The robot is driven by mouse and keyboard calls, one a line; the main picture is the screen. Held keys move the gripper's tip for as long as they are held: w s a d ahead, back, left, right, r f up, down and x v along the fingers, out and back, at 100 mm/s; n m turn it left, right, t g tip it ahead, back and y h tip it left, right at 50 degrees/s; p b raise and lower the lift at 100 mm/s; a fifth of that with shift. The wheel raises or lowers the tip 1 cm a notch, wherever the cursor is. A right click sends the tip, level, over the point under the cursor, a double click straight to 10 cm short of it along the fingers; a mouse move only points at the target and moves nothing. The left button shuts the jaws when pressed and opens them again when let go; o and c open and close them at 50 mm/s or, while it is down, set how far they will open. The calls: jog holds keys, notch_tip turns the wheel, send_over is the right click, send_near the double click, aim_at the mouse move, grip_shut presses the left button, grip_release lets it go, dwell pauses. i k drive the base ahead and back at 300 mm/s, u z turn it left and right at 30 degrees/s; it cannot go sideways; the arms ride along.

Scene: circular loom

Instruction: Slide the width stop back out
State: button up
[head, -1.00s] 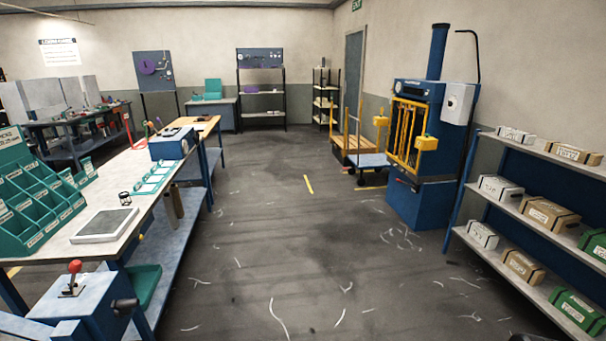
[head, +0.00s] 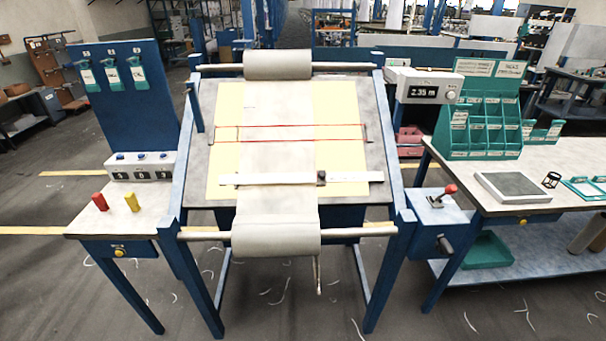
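A white bar (head: 350,176) lies across the lower part of a tilted board (head: 204,120) on a blue frame. A small dark block (head: 321,178) sits on the bar, at or very near the right edge of a pale fabric strip (head: 278,120). It looks like the width stop. I cannot tell whether it touches the fabric. The bar extends past it to the right. My gripper is not in view.
A fabric roll (head: 278,65) is at the top and another roll (head: 276,239) at the bottom of the board. A display unit (head: 424,91) and a red-knobbed lever box (head: 436,208) stand to the right. A side table with red (head: 100,202) and yellow (head: 131,202) pieces stands left.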

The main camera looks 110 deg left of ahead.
aim_at(321, 174)
jog(key=u, duration=3.9)
jog(key=i, duration=1.65)
